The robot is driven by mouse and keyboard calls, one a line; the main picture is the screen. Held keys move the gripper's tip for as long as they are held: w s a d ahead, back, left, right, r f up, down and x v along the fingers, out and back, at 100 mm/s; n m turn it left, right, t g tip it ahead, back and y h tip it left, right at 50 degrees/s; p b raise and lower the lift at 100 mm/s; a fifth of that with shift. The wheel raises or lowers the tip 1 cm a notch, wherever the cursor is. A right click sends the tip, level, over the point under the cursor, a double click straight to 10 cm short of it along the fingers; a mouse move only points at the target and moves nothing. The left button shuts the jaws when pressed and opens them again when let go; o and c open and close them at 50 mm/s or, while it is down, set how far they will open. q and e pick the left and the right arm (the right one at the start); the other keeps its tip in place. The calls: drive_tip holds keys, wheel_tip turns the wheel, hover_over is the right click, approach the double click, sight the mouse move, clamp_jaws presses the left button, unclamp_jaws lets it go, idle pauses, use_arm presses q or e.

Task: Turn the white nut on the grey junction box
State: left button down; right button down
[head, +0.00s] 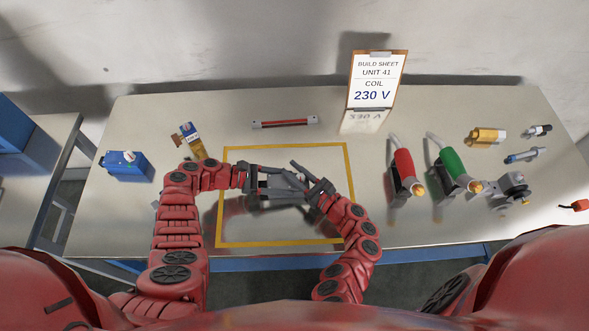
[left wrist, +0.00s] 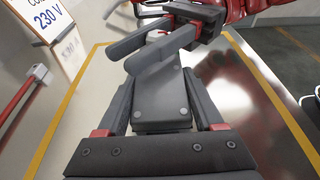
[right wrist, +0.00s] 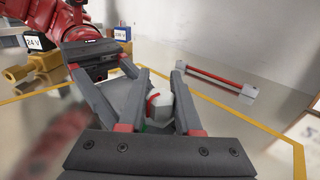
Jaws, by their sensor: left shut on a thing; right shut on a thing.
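The grey junction box (left wrist: 160,102) is held between the fingers of my left gripper (head: 268,180), which is shut on its sides. In the head view the box (head: 273,183) is mostly covered by both grippers, inside the yellow outline. The white nut (right wrist: 158,100) has a red mark and sits at the end of the box in the right wrist view. My right gripper (head: 298,187) is shut on the nut, one finger on each side. In the left wrist view the right gripper (left wrist: 160,50) covers most of the nut.
A yellow outline (head: 350,190) marks the table. A blue box (head: 125,166) and a 24 V part (head: 191,140) are left. Red (head: 403,170) and green (head: 448,163) tools are right.

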drive_tip(key=shift+y, duration=0.3)
drive_tip(key=c, duration=0.6)
unclamp_jaws()
drive_tip(key=v, duration=1.2)
drive_tip(key=shift+d+r, duration=0.1)
drive_tip(key=shift+r, duration=0.1)
use_arm(q)
unclamp_jaws()
